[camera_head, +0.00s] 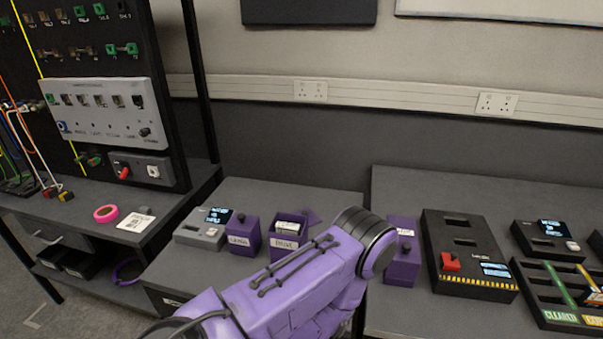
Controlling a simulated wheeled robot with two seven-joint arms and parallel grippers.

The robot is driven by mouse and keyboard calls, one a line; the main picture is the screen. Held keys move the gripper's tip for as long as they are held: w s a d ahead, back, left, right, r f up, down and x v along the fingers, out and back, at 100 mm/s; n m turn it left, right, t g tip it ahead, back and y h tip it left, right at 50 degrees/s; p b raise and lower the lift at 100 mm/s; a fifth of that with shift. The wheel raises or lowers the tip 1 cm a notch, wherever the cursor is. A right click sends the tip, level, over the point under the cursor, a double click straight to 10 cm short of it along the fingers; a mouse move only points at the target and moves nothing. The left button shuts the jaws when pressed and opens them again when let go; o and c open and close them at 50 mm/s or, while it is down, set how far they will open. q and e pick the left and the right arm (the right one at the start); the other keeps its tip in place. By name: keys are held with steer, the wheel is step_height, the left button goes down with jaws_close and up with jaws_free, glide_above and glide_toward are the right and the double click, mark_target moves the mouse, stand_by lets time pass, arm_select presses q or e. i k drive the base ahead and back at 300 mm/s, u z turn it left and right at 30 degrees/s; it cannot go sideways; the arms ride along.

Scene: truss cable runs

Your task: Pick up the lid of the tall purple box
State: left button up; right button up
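Three purple boxes stand on the grey benches. I cannot tell for sure which box is tallest. My purple arm crosses the lower middle. Neither gripper shows.
A grey device (201,234) with a screen sits left of the boxes. A black case (466,268) with a red switch stands right of the right purple box. Black trays (548,291) lie farther right. A rack panel (105,110) with cables rises at left. The back of the right bench is clear.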

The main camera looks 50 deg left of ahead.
mark_target(314, 220)
steer(key=k, duration=0.45)
steer(key=u, duration=0.75)
